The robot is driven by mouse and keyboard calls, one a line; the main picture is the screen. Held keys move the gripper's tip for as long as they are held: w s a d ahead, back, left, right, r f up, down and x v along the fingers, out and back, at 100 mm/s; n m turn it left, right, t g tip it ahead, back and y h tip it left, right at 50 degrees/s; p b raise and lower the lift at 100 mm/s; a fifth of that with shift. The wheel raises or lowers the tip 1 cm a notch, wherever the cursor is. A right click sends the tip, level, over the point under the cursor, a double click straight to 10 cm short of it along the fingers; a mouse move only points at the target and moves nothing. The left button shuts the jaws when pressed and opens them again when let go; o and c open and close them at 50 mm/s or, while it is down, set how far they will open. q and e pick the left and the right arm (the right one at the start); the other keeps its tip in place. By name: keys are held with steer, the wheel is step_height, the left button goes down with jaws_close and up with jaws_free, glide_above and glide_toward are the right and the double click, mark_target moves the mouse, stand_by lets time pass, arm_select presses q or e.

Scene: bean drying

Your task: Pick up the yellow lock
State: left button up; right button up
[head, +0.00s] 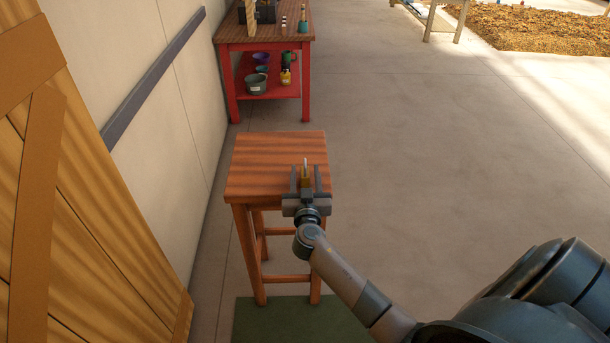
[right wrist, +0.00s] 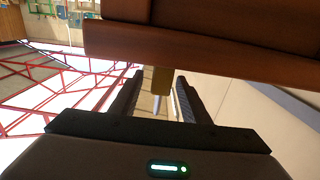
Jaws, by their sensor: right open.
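The yellow lock (head: 306,183) shows in the head view at the right front part of the wooden stool's top (head: 262,160). Its thin pale shackle points away from me. My right gripper (head: 306,178) is open, with one finger on each side of the lock. In the right wrist view, the lock's yellow body (right wrist: 161,80) and silvery shackle lie between the two open fingers (right wrist: 157,98), with gaps on both sides. Whether the lock touches the stool top is hard to tell. My left gripper is not in view.
A red table (head: 265,45) with pots and cups on its lower shelf stands farther back. A wall with a grey rail (head: 155,80) and a wooden door (head: 70,190) are at left. A green mat (head: 290,320) lies by the stool. The floor to the right is clear.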

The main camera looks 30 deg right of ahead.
mark_target(305, 168)
steer(key=shift+c, duration=0.3)
jaws_close()
steer(key=shift+r, duration=0.2)
